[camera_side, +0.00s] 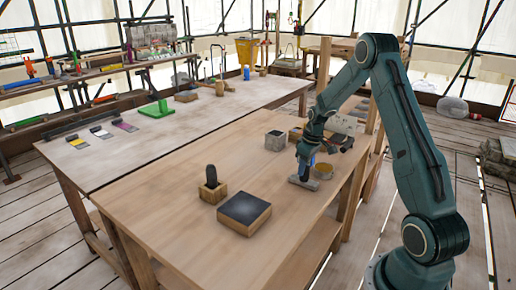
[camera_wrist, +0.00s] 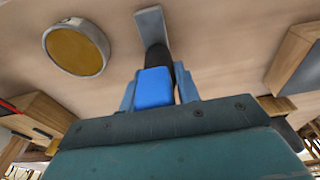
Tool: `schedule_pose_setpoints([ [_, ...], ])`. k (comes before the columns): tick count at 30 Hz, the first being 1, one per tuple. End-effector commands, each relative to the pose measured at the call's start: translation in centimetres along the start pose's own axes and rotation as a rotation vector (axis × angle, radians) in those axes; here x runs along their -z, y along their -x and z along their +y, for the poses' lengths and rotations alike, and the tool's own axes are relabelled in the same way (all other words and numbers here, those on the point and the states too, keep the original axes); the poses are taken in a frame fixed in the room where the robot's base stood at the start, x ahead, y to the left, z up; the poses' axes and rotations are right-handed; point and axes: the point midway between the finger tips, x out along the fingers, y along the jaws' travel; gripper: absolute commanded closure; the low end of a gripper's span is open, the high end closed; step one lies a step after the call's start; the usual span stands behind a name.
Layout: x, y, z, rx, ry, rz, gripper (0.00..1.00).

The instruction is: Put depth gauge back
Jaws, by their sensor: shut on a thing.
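The depth gauge, as far as I can tell, is the piece with a flat grey foot (camera_side: 302,183) under my gripper on the near wooden table. In the wrist view its grey foot (camera_wrist: 152,26) points away from me, with a dark section and a blue block (camera_wrist: 154,88) nearer. My gripper (camera_side: 305,170) points down at the table's right part. In the wrist view my gripper (camera_wrist: 158,88) has its fingers on either side of the blue block, shut on the gauge. The foot looks at or close to the tabletop; I cannot tell if it touches.
A round tin (camera_side: 323,171) with amber contents stands right beside the gauge; it also shows in the wrist view (camera_wrist: 76,48). A dark-topped wooden block (camera_side: 244,214) and a wooden holder (camera_side: 212,191) with a dark upright piece stand front left. The table's middle is clear.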

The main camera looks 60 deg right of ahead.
Motion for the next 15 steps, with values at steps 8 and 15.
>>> schedule_pose_setpoints([
  [8, -0.03, -0.28, 0.01, 0.0, 0.0, 0.001, 0.64],
  [15, -0.03, -0.26, 0.0, 0.0, 0.0, 0.0, 0.46],
])
